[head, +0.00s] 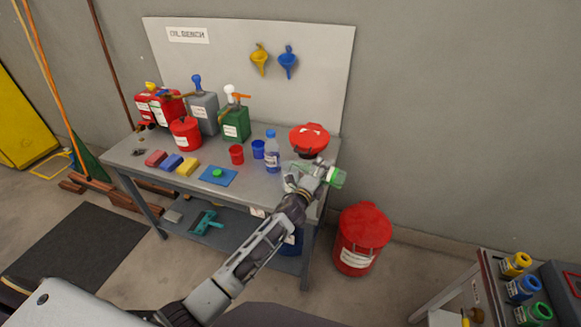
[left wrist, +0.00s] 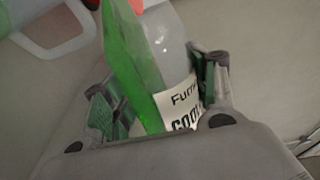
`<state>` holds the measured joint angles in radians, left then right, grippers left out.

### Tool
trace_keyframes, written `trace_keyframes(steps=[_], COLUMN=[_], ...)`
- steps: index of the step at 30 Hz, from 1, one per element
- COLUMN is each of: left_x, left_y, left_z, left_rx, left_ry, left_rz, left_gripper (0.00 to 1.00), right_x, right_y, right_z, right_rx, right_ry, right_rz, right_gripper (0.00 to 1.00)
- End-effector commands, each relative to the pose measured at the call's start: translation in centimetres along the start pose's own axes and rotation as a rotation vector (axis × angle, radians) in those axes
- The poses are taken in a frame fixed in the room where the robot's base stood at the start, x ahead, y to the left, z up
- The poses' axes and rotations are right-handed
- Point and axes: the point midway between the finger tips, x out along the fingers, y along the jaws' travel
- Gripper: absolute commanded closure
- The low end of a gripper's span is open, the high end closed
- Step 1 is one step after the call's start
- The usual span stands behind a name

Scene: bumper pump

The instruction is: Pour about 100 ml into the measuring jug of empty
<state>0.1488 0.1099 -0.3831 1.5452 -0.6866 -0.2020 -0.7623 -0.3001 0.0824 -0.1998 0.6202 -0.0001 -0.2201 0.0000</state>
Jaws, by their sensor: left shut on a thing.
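My left gripper (head: 318,176) is shut on a bottle of green liquid (head: 336,178), held tilted near the right end of the bench. In the left wrist view the bottle (left wrist: 178,60) sits between the fingers (left wrist: 155,95), with a white label reading partly "COOL". Its green liquid lies along one side. Something red or orange shows at its top edge. A pale translucent vessel with a handle, perhaps the measuring jug (left wrist: 42,42), shows at the upper left there. In the head view the gripper and arm hide much of that spot. My right gripper is not in view.
A red bin (head: 362,240) stands right of the bench.

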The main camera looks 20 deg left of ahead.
Motion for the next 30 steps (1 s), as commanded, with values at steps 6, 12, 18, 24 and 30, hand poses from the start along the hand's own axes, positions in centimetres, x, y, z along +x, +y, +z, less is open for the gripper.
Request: trace_keyframes(steps=[6, 12, 18, 24, 30], left_x=[0.01, 0.00, 0.00, -0.01, -0.01], left_y=[-0.13, -0.13, -0.20, -0.27, -0.33], left_z=[-0.08, -0.11, -0.12, -0.11, -0.10], left_rx=[-0.007, -0.013, -0.019, -0.026, -0.032], left_ry=[0.001, 0.001, 0.002, 0.002, 0.002], left_rz=[-0.002, -0.002, -0.002, -0.002, -0.002], left_gripper=[0.76, 0.76, 0.76, 0.76, 0.76], right_x=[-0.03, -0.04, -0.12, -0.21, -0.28], right_y=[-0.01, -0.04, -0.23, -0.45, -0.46], right_z=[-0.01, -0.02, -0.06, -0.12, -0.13], right_rx=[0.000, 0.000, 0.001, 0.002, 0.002], right_ry=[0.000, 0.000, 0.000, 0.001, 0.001], right_rz=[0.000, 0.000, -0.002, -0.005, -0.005], right_gripper=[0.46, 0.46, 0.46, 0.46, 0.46])
